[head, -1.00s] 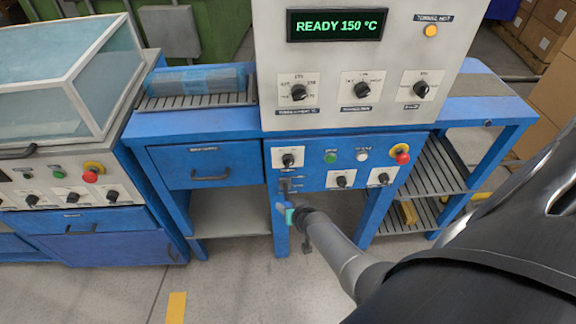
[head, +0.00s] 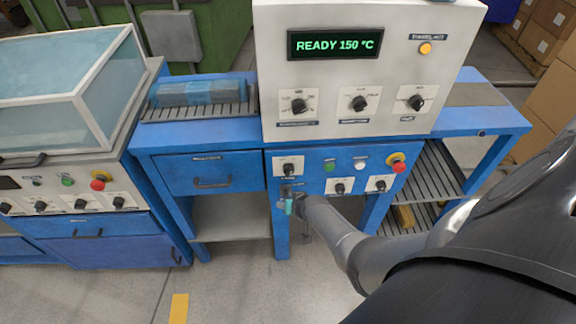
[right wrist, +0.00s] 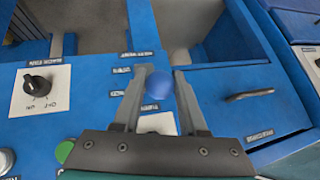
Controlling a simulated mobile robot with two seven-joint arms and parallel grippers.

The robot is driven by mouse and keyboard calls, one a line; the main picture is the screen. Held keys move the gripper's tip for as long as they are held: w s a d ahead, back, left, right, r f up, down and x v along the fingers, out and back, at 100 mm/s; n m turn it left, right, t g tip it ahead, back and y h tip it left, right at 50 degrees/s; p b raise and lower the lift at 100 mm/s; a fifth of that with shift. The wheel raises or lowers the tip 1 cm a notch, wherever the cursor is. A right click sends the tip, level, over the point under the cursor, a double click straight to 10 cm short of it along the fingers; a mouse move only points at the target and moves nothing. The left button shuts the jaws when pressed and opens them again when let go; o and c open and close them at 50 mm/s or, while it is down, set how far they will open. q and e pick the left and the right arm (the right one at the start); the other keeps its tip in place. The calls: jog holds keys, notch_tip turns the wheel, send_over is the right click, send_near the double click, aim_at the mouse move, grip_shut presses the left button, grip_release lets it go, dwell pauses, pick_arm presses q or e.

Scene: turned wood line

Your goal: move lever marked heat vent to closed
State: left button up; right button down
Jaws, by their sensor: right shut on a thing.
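The lever shows in the right wrist view as a blue ball knob (right wrist: 160,86) in front of the blue panel (right wrist: 85,105), among several small labels too blurred to read surely. My right gripper (right wrist: 158,88) is shut on the lever, with one finger on each side of the knob. In the head view my right gripper (head: 287,195) is at the lower left of the panel (head: 318,180), and its fingers and wrist hide most of the lever and its slot. My left gripper is not in view.
Rotary knobs (head: 340,186), a green button (head: 330,165) and a red emergency button (head: 397,165) sit close on the right. A drawer with a handle (head: 212,184) is on the left. Above, a display (head: 335,43) reads READY 150 °C. Open shelf space lies below the drawer.

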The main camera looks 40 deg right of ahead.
jog(key=shift+w+d+r, duration=0.2)
jog(key=shift+w+r, duration=0.15)
jog(key=c, duration=0.9)
grip_release()
jog(key=o, duration=0.4)
jog(key=shift+s+a+f, duration=0.15)
jog(key=shift+s+f, duration=0.05)
jog(key=shift+o, duration=0.2)
jog(key=shift+s+r+p, duration=0.35)
jog(key=shift+p, duration=0.15)
jog(key=p+v, duration=0.8)
jog(key=v, duration=0.6)
jog(key=shift+s+a, duration=0.1)
jog(key=shift+s, duration=0.05)
